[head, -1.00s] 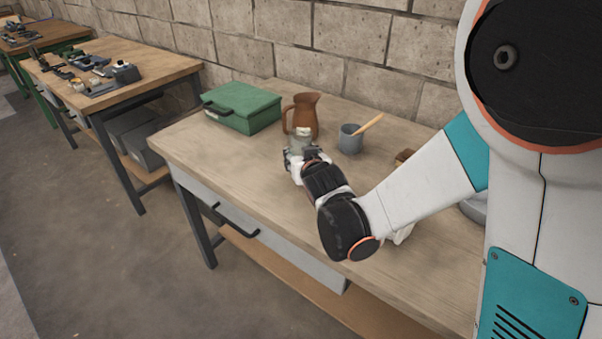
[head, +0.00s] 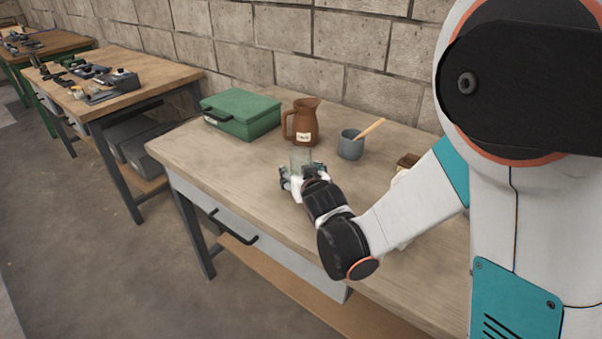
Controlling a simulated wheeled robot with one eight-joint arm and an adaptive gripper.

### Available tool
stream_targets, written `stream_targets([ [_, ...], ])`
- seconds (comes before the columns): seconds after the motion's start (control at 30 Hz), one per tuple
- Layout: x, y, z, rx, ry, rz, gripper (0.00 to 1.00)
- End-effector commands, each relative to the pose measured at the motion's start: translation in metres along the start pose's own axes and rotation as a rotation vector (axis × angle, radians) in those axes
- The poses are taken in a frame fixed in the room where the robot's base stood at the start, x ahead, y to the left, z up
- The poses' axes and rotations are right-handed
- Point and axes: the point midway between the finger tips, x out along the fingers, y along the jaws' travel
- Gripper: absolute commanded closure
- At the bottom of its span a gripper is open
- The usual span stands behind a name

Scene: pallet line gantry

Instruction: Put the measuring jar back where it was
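The measuring jar (head: 300,158) is a small, clear glass vessel near the middle of the workbench, in front of the brown jug. It looks upright and seems to stand on the bench top, but its lower part is hidden by my gripper. My gripper (head: 302,176) is at the near side of the jar. Its fingers look spread to the left and right of the jar, with the jar between them. Any fingertip contact is too small to make out.
A brown jug (head: 305,124) with a label stands behind the jar. A grey-blue mug (head: 351,146) holding a wooden-handled tool is to the right. A green case (head: 241,113) lies at back left. The bench top (head: 220,165) is clear at left.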

Motion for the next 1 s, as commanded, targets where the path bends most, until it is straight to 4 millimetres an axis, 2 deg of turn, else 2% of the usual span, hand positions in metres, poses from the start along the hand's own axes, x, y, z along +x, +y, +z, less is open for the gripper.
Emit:
stream_targets([
  [0.33, -0.006, 0.000, -0.004, 0.000, 0.000, 0.000, 0.33],
  [0.8, -0.096, 0.000, -0.005, -0.001, 0.000, 0.000, 0.33],
  [1.0, -0.117, 0.000, -0.004, 0.000, 0.000, 0.000, 0.33],
])
